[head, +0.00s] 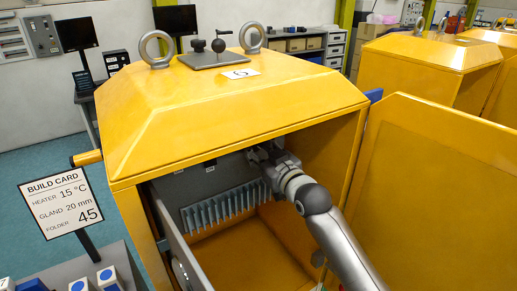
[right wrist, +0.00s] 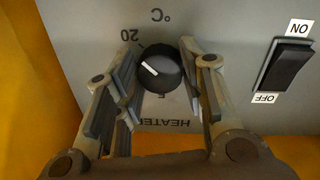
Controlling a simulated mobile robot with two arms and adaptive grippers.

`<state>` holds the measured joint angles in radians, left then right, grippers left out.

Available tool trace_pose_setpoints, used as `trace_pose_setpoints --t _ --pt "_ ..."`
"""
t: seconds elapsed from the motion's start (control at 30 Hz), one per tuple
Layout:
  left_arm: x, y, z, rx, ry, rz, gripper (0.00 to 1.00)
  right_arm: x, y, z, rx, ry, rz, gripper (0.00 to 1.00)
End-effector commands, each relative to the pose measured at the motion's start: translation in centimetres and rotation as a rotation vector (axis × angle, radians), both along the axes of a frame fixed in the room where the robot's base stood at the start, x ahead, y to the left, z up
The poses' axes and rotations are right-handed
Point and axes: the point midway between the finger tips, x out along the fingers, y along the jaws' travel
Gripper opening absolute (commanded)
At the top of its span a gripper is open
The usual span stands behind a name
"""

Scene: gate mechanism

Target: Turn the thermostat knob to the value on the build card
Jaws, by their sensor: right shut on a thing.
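The thermostat knob (right wrist: 160,68) is black with a white pointer line, on a grey panel (right wrist: 225,40) seen upside down in the right wrist view. The line lies on the knob's upper left, slanting towards the side of the "20" mark. "°C" stands above the knob and a partly hidden "HEATER" label below. My right gripper (right wrist: 158,66) has its fingers on both sides of the knob and is shut on it. In the head view my right gripper (head: 262,155) reaches into the yellow cabinet and hides the knob. The build card (head: 61,203) reads HEATER 15 °C, GLAND 20 mm, FOLDER 45.
An ON/OFF rocker switch (right wrist: 286,65) sits right of the knob in the right wrist view. The yellow cabinet (head: 225,105) has its open door (head: 440,180) at the right. A finned grey part (head: 217,207) is inside, below the gripper.

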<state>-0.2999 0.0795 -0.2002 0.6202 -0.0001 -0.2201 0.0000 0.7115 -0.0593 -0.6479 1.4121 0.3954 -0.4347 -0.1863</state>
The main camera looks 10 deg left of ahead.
Motion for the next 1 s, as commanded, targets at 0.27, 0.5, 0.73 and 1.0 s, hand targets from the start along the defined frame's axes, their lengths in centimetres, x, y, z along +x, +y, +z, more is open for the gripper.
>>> trace_pose_setpoints --t 0.27,0.5,0.73,1.0 --pt "0.0 0.0 -0.3 0.0 0.0 0.0 0.4 0.0 0.0 -0.1 -0.029 -0.029 -0.001 0.13" --pt "0.0 0.0 -1.2 0.0 0.0 0.0 0.4 0.1 -0.1 -0.2 -0.129 -0.128 -0.001 0.13" --pt "0.0 0.0 -1.9 0.0 0.0 0.0 0.4 0.1 -0.1 -0.2 -0.266 -0.267 0.0 0.13" --pt "0.0 0.0 -2.4 0.0 0.0 0.0 0.4 0.1 -0.1 -0.1 -0.415 -0.417 -0.001 0.13"
